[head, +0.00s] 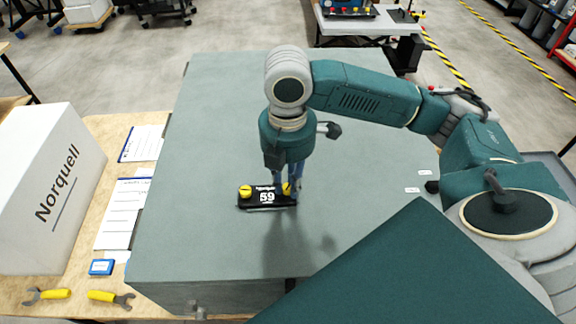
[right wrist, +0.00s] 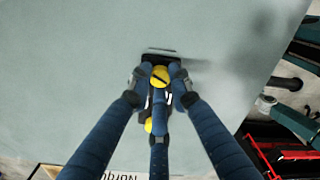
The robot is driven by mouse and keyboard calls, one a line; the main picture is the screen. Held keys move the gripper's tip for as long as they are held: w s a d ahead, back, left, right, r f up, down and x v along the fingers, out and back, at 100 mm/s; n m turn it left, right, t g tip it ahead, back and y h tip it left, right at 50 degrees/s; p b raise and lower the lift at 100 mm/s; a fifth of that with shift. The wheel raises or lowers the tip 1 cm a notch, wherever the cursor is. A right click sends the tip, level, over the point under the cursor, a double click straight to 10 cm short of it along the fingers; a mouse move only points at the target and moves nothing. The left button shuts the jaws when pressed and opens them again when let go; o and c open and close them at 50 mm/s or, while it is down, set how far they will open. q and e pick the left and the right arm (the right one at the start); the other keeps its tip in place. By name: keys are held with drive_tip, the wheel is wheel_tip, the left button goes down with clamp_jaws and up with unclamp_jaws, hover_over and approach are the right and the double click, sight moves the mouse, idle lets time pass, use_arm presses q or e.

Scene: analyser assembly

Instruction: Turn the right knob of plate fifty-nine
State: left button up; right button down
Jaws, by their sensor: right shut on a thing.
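The black plate marked 59 (head: 266,201) lies on the grey-green top of the large cabinet (head: 200,225). Its left yellow knob (head: 245,191) stands free. Its right yellow knob (head: 287,188) is between the fingers of my right gripper (head: 288,186), which points straight down. In the right wrist view the blue fingers of this gripper (right wrist: 160,77) are closed around the yellow knob (right wrist: 160,75). The other yellow knob (right wrist: 149,125) shows partly behind a finger there. Most of the plate is hidden by the fingers in that view. My left gripper is not in view.
A white box marked Norquell (head: 50,190), papers (head: 122,212), a small blue box (head: 101,267) and two yellow-handled wrenches (head: 48,295) are on the wooden table at left. The cabinet top around the plate is clear.

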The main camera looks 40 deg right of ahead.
drive_tip(key=m, duration=0.5)
drive_tip(key=shift+w+r+m, duration=0.1)
drive_tip(key=shift+m, duration=0.2)
drive_tip(key=m, duration=1)
drive_tip(key=shift+m, duration=0.4)
drive_tip(key=m, duration=0.4)
drive_tip(key=shift+m, duration=0.3)
drive_tip(key=m, duration=1.2)
drive_tip(key=shift+d+m, duration=0.1)
drive_tip(key=shift+m, duration=0.2)
drive_tip(key=m, duration=0.4)
drive_tip(key=shift+m, duration=1.8)
